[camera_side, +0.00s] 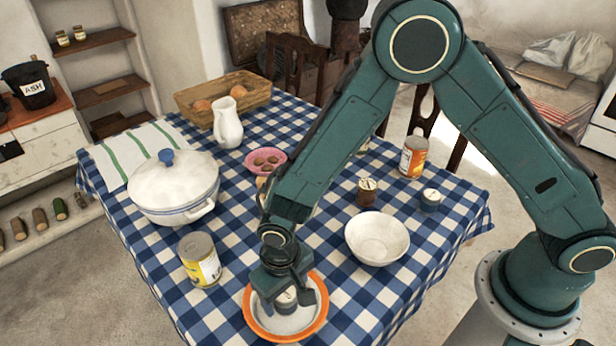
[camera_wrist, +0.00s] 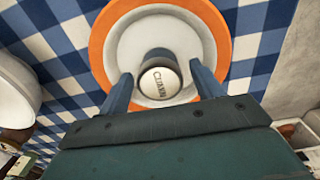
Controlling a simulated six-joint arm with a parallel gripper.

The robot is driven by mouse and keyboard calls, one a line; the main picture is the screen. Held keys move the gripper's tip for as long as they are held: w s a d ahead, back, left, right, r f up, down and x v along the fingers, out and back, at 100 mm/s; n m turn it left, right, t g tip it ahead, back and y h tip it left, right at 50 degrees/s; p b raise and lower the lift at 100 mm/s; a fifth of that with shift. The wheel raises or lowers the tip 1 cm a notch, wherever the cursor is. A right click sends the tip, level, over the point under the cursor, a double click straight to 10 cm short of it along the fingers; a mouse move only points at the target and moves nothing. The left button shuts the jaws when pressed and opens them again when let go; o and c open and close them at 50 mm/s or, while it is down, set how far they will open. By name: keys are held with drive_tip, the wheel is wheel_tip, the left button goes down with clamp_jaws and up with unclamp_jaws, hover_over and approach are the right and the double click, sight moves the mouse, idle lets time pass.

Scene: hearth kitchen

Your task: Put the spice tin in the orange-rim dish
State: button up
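The spice tin (camera_wrist: 160,84), with a pale round lid lettered like "CUMIN", is in the orange-rim dish (camera_wrist: 104,45), over its white middle. In the side view the tin (camera_side: 286,302) shows low inside the dish (camera_side: 250,322), partly hidden by my gripper. My gripper (camera_side: 287,296) points down over the dish. In the wrist view its two fingers (camera_wrist: 160,84) stand on either side of the tin, with a visible gap on each side. The gripper is open. The tin's base is hidden, so its contact with the dish is not clear.
A white bowl (camera_side: 377,240) stands right of the dish, a yellow-labelled can (camera_side: 200,260) to the left. A lidded white pot (camera_side: 172,190) is farther left.

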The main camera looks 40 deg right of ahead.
drive_tip(key=shift+r, duration=0.15)
wheel_tip(320, 180, up, 12)
idle(1.0)
idle(0.5)
drive_tip(key=s+d+r+t+y, duration=0.1)
drive_tip(key=s+d+r+t, duration=0.2)
drive_tip(key=d+r, duration=1.2)
drive_tip(key=s+d+r+t+h, duration=0.1)
drive_tip(key=s+d+r, duration=0.4)
drive_tip(key=s+d, duration=0.5)
drive_tip(key=s+t, duration=0.1)
drive_tip(key=s, duration=0.1)
drive_tip(key=shift+s+d+r+t, duration=0.15)
drive_tip(key=shift+s+d+t, duration=0.1)
drive_tip(key=shift+s+t, duration=0.1)
